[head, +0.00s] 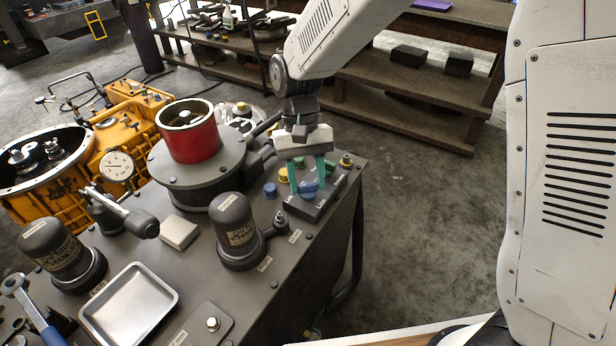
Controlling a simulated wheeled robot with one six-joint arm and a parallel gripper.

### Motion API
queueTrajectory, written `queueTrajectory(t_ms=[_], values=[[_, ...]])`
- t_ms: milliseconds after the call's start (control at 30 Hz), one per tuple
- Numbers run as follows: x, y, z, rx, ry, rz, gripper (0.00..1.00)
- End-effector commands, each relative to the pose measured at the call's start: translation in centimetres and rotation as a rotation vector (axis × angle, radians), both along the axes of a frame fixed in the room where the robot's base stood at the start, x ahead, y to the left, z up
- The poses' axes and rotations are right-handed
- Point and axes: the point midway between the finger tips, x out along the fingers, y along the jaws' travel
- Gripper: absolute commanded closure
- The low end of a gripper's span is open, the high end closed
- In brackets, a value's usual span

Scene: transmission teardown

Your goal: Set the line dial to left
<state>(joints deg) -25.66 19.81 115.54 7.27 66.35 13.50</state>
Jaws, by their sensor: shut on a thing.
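A dark control box (326,203) sits at the right end of the grey bench. A blue dial (308,191) is on its front part, and a small label beside it is too small to read for sure. My gripper (307,187) reaches down from above with its green fingers on either side of this blue dial, shut on it. The fingers partly hide the dial, so I cannot tell which way it points.
A red cylinder (188,135) on a round grey base, a black canister (236,228) and a metal tray (129,303) are to the left. Open floor lies right.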

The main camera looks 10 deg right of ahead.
Motion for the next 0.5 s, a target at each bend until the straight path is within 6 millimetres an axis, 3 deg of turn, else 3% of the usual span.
queueTrajectory(t_ms=[33,67,133,500], values=[[-0.06,0.0,-0.02,0.0,0.002,0.001,0.81],[-0.06,0.0,-0.02,0.0,0.002,0.001,0.53],[-0.06,0.0,-0.02,0.0,0.002,0.001,0.36],[0.28,0.02,0.67,0.001,0.0,-0.001,0.36]])
